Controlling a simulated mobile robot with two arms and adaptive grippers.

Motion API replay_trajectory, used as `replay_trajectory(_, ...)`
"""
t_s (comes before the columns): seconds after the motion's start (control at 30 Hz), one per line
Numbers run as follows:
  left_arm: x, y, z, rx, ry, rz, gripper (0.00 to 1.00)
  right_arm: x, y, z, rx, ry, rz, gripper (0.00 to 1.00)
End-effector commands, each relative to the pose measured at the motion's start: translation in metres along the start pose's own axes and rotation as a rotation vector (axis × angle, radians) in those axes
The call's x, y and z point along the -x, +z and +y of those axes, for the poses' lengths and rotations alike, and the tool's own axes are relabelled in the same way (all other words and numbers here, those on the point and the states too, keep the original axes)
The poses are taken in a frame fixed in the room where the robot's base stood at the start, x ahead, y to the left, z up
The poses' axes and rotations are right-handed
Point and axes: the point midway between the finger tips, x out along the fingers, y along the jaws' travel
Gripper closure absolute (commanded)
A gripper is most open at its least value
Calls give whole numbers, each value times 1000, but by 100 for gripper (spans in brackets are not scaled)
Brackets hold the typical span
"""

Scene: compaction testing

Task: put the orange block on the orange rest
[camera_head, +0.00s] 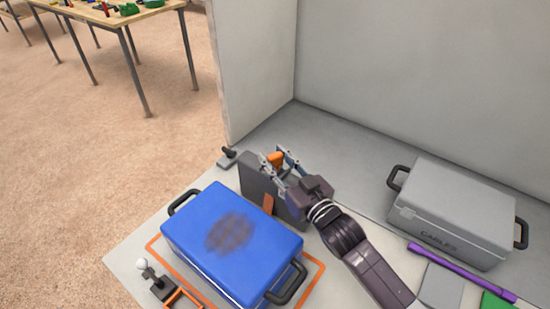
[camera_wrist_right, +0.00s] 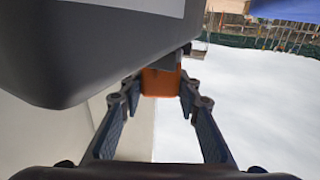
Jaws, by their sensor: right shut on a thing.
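My right gripper (camera_head: 280,164) is shut on the orange block (camera_head: 275,158), above the upper edge of a dark grey upright panel or box (camera_head: 252,180). In the right wrist view the orange block (camera_wrist_right: 160,82) shows between the fingertips, partly hidden by them. An orange slanted piece (camera_head: 268,205) shows against the near face of the dark grey box. An orange open frame (camera_head: 184,299) stands at the bottom edge of the head view. I cannot tell which of these is the orange rest. My left gripper is not in view.
A blue case (camera_head: 270,245) with a dark smudge lies inside an orange outline (camera_head: 315,277). A grey case (camera_head: 455,205) and a purple bar (camera_head: 460,272) lie at the right. A small dark fixture (camera_head: 228,158) stands by the wall's end. A white-knobbed lever (camera_head: 148,272) stands at lower left.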

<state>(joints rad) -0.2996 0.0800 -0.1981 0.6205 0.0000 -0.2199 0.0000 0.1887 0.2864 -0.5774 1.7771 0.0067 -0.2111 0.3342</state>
Motion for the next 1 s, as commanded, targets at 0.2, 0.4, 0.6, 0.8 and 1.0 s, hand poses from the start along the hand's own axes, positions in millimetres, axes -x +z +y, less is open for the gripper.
replay_trajectory(0.2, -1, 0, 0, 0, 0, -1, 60, 0, 1, 0, -1, 0, 0, 94)
replay_trajectory(0.4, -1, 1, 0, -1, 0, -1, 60, 0, 2, 0, -1, 0, -1, 53)
replay_trajectory(0.6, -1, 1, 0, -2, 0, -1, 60, 0, 2, 0, -1, 0, -1, 52)
replay_trajectory(0.8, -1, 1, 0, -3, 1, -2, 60, 5, 1, 0, -1, 1, -2, 52)
replay_trajectory(1.0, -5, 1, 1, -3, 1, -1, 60, 41, 3, 0, -1, 1, -5, 52)
